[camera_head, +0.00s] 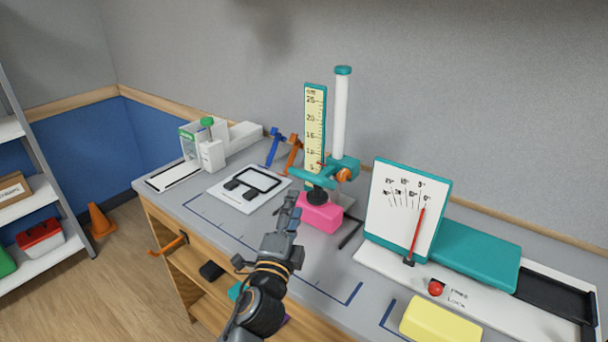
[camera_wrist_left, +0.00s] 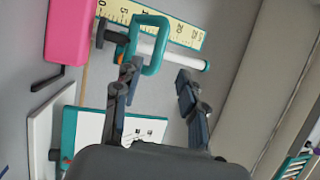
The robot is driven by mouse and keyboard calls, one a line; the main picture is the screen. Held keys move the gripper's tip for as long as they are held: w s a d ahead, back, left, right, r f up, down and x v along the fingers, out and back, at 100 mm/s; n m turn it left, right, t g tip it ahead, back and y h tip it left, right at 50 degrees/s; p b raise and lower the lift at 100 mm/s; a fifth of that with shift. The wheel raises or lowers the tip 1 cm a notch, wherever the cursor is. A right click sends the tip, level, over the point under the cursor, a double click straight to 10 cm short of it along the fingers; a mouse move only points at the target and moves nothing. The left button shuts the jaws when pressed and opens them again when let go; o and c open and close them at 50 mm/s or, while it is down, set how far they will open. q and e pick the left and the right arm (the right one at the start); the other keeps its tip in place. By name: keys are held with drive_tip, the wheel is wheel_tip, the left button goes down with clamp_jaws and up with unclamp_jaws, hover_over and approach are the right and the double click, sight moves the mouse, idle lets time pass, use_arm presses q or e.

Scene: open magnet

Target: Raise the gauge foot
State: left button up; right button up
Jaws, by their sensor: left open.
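The height gauge has a white post (camera_head: 340,115) with a teal cap and a yellow scale (camera_head: 315,125). A teal carriage (camera_head: 343,168) with an orange knob (camera_head: 344,175) sits low on the post. The dark gauge foot (camera_head: 317,194) is at the top of a pink block (camera_head: 321,217); I cannot tell contact. In the left wrist view, the teal loop handle (camera_wrist_left: 141,70) lies just ahead of the fingers, and the pink block (camera_wrist_left: 70,30) is upper left. My left gripper (camera_head: 287,212) is open and empty, in front of the block, apart from the gauge. My right gripper is not in view.
A white dial board (camera_head: 395,215) with a red pointer and a teal block (camera_head: 475,255) stand right of the gauge. A yellow block (camera_head: 440,320) and red button (camera_head: 436,287) are nearer. A white framed plate (camera_head: 235,203) lies left. A dark rod (camera_head: 351,233) lies beside the pink block.

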sight(304, 179)
use_arm(q)
drive_tip(key=x, duration=1)
drive_tip(key=shift+w, duration=0.3)
clamp_jaws()
